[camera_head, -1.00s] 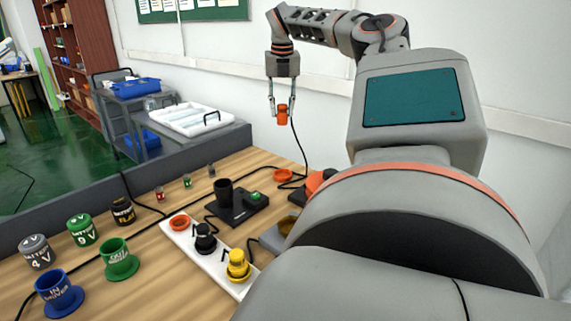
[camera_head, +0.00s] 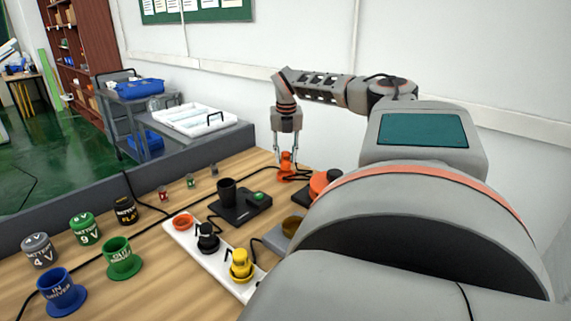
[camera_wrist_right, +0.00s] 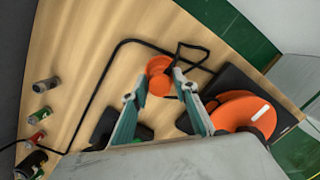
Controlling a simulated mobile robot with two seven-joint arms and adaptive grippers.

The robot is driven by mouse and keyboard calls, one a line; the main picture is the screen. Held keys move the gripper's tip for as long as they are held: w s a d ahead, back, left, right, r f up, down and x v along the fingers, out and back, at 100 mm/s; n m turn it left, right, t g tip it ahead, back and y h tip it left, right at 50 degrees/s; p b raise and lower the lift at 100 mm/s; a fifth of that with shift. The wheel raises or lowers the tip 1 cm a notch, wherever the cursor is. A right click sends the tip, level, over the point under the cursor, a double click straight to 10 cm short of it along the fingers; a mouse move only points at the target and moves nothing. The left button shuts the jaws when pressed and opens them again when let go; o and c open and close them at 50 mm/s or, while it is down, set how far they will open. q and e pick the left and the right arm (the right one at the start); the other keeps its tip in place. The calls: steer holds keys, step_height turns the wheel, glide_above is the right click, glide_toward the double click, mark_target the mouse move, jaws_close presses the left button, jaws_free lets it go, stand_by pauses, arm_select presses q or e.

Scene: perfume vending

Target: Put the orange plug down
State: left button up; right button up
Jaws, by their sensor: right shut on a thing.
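My right gripper (camera_head: 286,155) is low over the far right of the wooden table, shut on the orange plug (camera_head: 286,164). The plug is upright, at an orange ring-shaped holder (camera_head: 291,177) on the table. I cannot tell whether the plug's lower end is inside the holder or just above it. In the right wrist view the plug (camera_wrist_right: 159,86) is between the fingertips, with the orange holder (camera_wrist_right: 158,65) right by it. A black cord runs from the plug. My left gripper is not in view.
A black base with a dark cup (camera_head: 227,190) and green button stands left of the plug. An orange round device (camera_head: 320,183) is close on its right. A white power strip (camera_head: 214,262) with orange, black and yellow fittings lies nearer. Several small cans and labelled batteries stand further left.

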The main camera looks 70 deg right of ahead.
mark_target(286, 161)
step_height(286, 161, down, 3)
steer(key=shift+f+b, duration=0.1)
steer(key=shift+b, duration=0.2)
steer(key=shift+f, duration=0.1)
steer(key=o, duration=1.1)
